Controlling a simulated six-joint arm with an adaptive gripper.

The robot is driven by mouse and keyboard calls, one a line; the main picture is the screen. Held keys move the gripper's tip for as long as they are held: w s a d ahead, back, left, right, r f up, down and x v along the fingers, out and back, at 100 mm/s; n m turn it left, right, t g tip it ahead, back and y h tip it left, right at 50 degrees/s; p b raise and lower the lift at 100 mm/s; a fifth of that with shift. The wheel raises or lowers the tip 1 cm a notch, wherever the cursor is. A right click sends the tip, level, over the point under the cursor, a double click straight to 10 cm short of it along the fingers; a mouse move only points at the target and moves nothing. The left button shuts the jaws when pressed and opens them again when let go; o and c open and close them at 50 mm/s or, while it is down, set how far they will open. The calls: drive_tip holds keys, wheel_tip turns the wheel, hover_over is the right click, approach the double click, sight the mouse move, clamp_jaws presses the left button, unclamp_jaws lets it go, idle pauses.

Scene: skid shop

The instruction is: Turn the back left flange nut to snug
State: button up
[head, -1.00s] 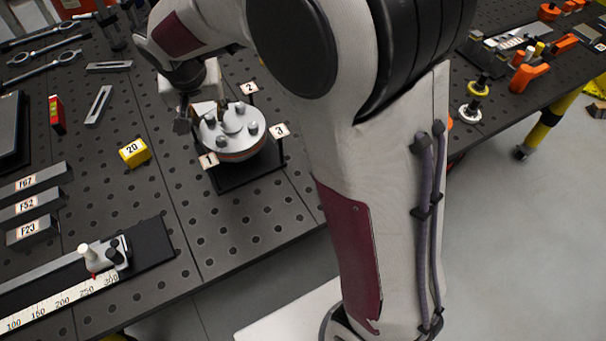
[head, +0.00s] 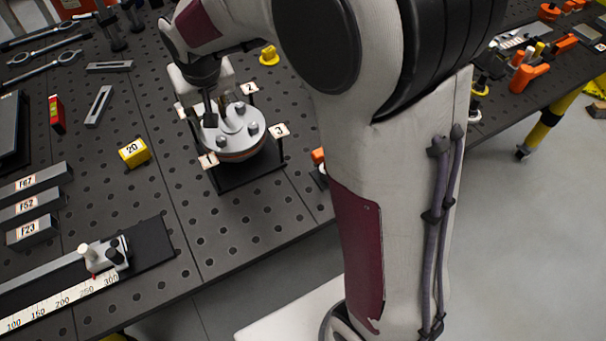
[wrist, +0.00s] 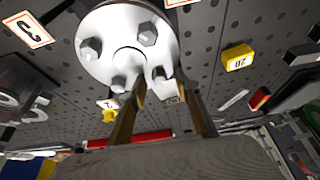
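The flange (head: 238,146) is a round grey disc on a black stand, with hex nuts around its face and number tags 1, 2 and 3 beside it. In the wrist view the flange (wrist: 112,22) fills the upper left. My gripper (head: 212,118) is over the flange's back left side, pointing down. In the wrist view its two fingers (wrist: 160,82) stand apart, with the back left nut (wrist: 162,74) showing between their tips. I cannot tell whether they touch it. In the head view this nut is largely hidden by my gripper.
A yellow block marked 20 (head: 134,153) stands left of the flange. A yellow piece (head: 269,55) stands behind it. Labelled grey blocks (head: 32,204) and a ruler fixture (head: 60,298) are at the left. The perforated bench (head: 250,215) is clear in front of the stand.

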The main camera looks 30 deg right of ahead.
drive_tip(key=shift+d+n+y, duration=0.15)
drive_tip(key=shift+n+y, duration=0.4)
drive_tip(key=shift+n, duration=0.95)
drive_tip(key=shift+d+n+y, duration=0.1)
drive_tip(key=shift+n+y, duration=0.45)
drive_tip(key=shift+n, duration=0.95)
drive_tip(key=v, duration=0.7)
drive_tip(key=shift+w+r, duration=0.15)
drive_tip(key=shift+r, duration=0.15)
drive_tip(key=s, duration=0.1)
drive_tip(key=s+f+m, duration=0.1)
drive_tip(key=s+d+f+m+g, duration=0.1)
drive_tip(key=shift+s, duration=0.25)
drive_tip(key=s+d+r+m+t+h, duration=0.1)
drive_tip(key=s+m, duration=0.1)
drive_tip(key=s, duration=0.9)
drive_tip(key=s+d+r+m+h, duration=0.1)
drive_tip(key=s+d+m, duration=0.1)
drive_tip(key=s, duration=0.9)
drive_tip(key=shift+d+t, duration=0.35)
drive_tip(key=shift+t, duration=0.05)
drive_tip(key=shift+s+r, duration=0.1)
drive_tip(key=shift+s, duration=0.1)
